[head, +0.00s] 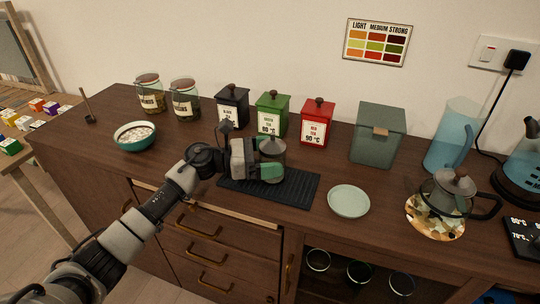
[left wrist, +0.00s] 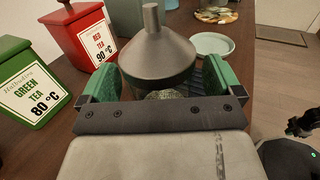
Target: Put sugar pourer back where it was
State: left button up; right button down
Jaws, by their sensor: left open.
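The sugar pourer (head: 272,147), a glass jar with a grey cone-shaped lid and spout, stands upright on the black ribbed mat (head: 300,186). In the left wrist view its lid (left wrist: 157,58) is large and sits between the green finger pads. My left gripper (head: 270,160) is open around the pourer, one finger on each side; I cannot tell whether the pads touch it. The pourer's lower part is mostly hidden by the gripper.
Black, green (head: 272,112) and red (head: 317,122) tea tins stand behind the mat. A bowl of white cubes (head: 135,136) is left, a pale plate (head: 348,201) right. Further right are a grey-green box (head: 378,134), blue pitcher (head: 455,135) and teapot (head: 451,192).

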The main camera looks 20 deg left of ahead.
pick_arm(q)
jog(key=shift+r, duration=0.1)
jog(key=shift+r+p, duration=0.2)
jog(key=shift+p, duration=0.15)
jog(key=b+v, duration=0.1)
jog(key=v, duration=0.4)
jog(key=b+v, duration=0.1)
jog(key=v, duration=0.5)
jog(key=shift+f+b, duration=0.2)
jog(key=shift+b, duration=0.2)
jog(key=shift+s+a+r, duration=0.1)
jog(key=shift+s+a, duration=0.15)
jog(key=shift+a, duration=0.25)
